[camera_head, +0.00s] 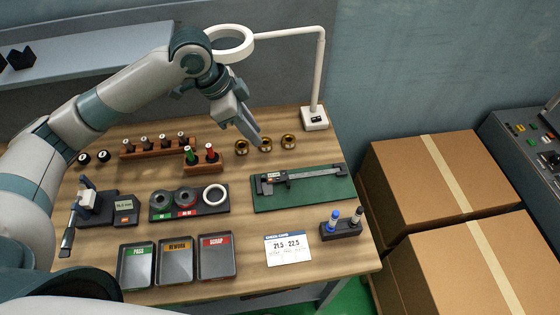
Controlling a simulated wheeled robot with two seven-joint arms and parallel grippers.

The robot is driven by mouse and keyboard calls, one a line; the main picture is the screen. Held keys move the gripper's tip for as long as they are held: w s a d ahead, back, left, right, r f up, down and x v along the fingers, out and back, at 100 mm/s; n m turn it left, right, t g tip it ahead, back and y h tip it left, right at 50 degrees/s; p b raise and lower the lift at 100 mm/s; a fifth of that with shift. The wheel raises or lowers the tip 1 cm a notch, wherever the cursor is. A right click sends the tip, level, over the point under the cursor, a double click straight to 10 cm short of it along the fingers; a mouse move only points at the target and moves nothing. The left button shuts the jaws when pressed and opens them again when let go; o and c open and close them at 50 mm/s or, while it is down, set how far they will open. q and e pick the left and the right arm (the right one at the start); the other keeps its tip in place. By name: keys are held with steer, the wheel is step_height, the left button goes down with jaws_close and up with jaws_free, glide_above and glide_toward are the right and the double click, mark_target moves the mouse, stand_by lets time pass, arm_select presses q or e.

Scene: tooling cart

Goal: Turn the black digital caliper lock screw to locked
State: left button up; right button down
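The digital caliper (308,174) lies on a green mat (310,196) at the right of the wooden bench. Its dark jaws and display end are at the left, and its beam runs to the right. The lock screw is too small to make out, so its setting does not show. My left gripper (256,140) hangs above the back of the bench, up and left of the caliper and apart from it. Its fingers point down and right and look close together, with nothing seen between them. My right gripper is not in view.
Brass rings (265,144) lie behind the mat, near the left fingertips. A white magnifier lamp (315,118) stands at the back right corner. Trays (176,262) and gauges fill the left side.

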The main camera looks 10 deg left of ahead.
mark_target(284, 171)
arm_select(q)
steer(key=p+x, duration=0.5)
steer(key=x, duration=1.1)
steer(key=shift+f, duration=0.15)
steer(key=shift+w+d+f+p, duration=0.2)
steer(key=shift+f+p, duration=0.15)
steer(key=shift+f, duration=0.25)
steer(key=shift+c, duration=0.4)
jaws_close()
